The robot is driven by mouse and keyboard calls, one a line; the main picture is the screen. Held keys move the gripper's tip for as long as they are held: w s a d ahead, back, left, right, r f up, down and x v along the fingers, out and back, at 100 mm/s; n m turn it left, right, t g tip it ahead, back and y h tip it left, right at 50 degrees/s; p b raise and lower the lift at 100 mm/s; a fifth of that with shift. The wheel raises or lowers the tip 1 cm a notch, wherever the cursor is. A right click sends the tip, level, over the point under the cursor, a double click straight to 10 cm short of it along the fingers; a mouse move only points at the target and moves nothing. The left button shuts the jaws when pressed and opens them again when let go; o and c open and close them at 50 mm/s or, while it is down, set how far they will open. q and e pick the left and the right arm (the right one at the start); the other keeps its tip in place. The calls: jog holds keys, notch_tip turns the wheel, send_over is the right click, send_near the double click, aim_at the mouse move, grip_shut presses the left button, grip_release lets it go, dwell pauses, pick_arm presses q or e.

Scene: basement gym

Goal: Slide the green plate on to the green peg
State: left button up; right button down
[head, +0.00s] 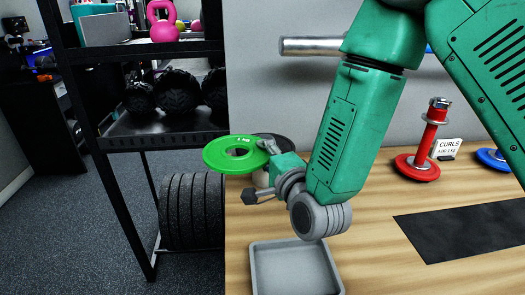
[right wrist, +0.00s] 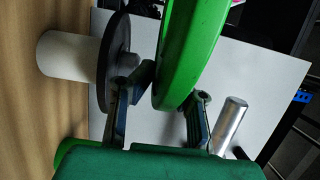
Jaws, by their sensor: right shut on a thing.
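The green plate (head: 218,157) is a round disc with a centre hole, held roughly level above the left end of the wooden bench. My right gripper (head: 268,146) is shut on its right-hand rim. In the right wrist view, the green plate (right wrist: 190,45) stands between the two fingers of my right gripper (right wrist: 172,88). I cannot make out a green peg for certain in either view. My left gripper is not in view.
A dark disc (right wrist: 116,60) on a white cylinder (right wrist: 68,55) stands close beside the gripper. A grey tray (head: 293,242) lies in front on the bench. A red peg (head: 432,130) and blue plate (head: 493,158) are at right. A black rack (head: 150,148) stands left.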

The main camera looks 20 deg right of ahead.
jog(key=d+r+m+g+h+p, duration=0.1)
jog(key=d+r+m+h+p, duration=0.25)
jog(key=d, duration=1.15)
jog(key=d+r+m+g+h+p, duration=0.1)
jog(key=d+r+m+h+p, duration=0.3)
jog(key=d, duration=1.1)
notch_tip(320, 180, down, 9)
jog(key=n+b, duration=0.2)
jog(key=b, duration=0.4)
jog(key=shift+s+a+r+h, duration=0.15)
jog(key=shift+s+h, duration=0.2)
jog(key=shift+s, duration=0.05)
jog(key=shift+d, duration=0.25)
jog(key=shift+f+b, duration=2)
jog(key=shift+f, duration=0.2)
jog(key=shift+f, duration=0.1)
